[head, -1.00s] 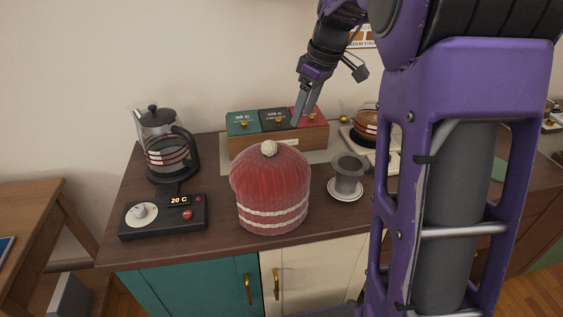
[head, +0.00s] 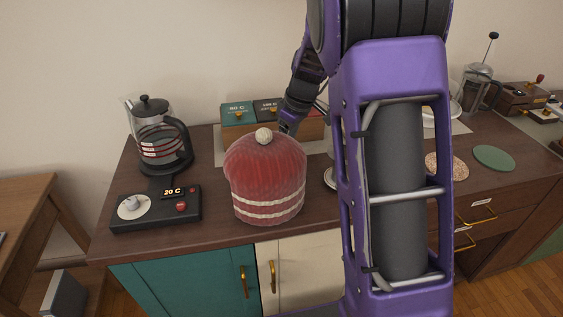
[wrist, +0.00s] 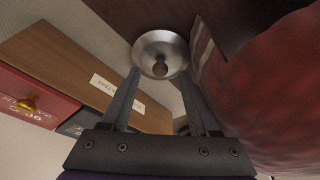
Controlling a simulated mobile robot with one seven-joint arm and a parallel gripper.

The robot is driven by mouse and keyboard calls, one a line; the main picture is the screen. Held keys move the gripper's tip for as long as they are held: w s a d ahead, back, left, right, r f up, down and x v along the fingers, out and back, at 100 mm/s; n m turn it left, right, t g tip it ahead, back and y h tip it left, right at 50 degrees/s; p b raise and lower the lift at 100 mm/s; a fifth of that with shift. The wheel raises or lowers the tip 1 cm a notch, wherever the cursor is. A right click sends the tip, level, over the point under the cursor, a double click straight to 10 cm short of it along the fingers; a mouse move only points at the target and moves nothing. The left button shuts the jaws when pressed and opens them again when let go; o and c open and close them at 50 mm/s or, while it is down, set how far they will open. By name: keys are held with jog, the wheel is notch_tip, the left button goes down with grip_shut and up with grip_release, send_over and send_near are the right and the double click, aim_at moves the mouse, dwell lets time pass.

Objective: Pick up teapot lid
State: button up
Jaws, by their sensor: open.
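In the head view my gripper (head: 288,127) reaches down behind the red cover (head: 265,180), which hides the fingertips and the lid. No teapot is clearly visible.
The wooden box (wrist: 92,76) with coloured drawers stands close to my gripper. A glass kettle (head: 160,145) and a dark scale-like device (head: 155,207) are at left. Coasters (head: 494,157) and a French press (head: 478,88) are at right. My arm hides the middle-right counter.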

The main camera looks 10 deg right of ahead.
jog(key=shift+x, duration=1.1)
grip_shut()
jog(key=shift+r, duration=0.1)
